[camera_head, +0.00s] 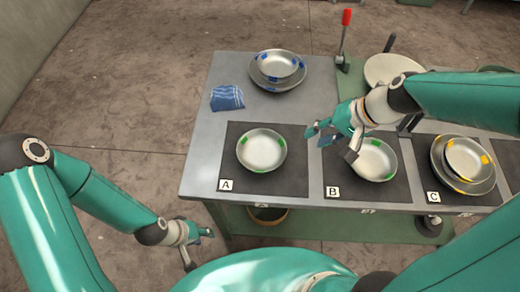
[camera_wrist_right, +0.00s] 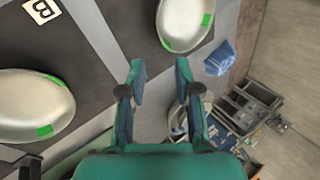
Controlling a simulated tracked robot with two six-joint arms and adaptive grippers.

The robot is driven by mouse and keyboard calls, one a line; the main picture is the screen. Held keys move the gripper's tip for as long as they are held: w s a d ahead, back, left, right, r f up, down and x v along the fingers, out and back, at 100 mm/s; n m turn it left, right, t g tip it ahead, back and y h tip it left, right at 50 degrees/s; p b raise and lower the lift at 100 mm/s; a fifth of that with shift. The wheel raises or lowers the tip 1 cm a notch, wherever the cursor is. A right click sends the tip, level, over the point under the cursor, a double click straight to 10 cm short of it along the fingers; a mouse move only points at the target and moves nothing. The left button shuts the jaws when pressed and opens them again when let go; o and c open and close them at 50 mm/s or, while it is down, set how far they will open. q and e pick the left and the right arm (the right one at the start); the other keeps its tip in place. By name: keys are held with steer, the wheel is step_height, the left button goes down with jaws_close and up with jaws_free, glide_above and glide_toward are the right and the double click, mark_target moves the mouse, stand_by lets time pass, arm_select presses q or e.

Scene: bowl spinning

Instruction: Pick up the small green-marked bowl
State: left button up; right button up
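Two metal bowls with green marks stand apart on dark mats. One bowl (camera_head: 262,150) is on mat A (camera_head: 292,187); the other (camera_head: 378,160) is on mat B (camera_head: 398,188). They look alike in size, so I cannot tell which is smaller. My right gripper (camera_head: 318,135) is open and empty above the gap between them. In the right wrist view its fingers (camera_wrist_right: 160,72) are spread, with the mat A bowl (camera_wrist_right: 186,20) ahead at the top and the mat B bowl (camera_wrist_right: 32,106) at left. My left gripper (camera_head: 206,233) is off the table's front left; its opening is unclear.
Nested yellow-marked bowls (camera_head: 467,158) stand on mat C. Nested blue-marked bowls (camera_head: 278,65) and a blue cloth (camera_head: 227,97) are at the back left. A red-handled lever (camera_head: 345,18) and a round pale disc (camera_head: 391,68) stand behind my right arm.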

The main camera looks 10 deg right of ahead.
glide_toward(262, 153)
steer(key=d, duration=0.2)
steer(key=s+d+f, duration=0.1)
steer(key=shift+s+d+f+b, duration=0.1)
steer(key=shift+d+b, duration=0.25)
steer(key=x, duration=0.3)
steer(key=b+x, duration=0.1)
steer(key=shift+s+a+f, duration=0.1)
steer(key=shift+s+f, duration=0.1)
steer(key=shift+f, duration=0.2)
steer(key=shift+w+a+f, duration=0.1)
steer(key=shift+a+f, duration=0.05)
steer(key=shift+f, duration=0.1)
jaws_close()
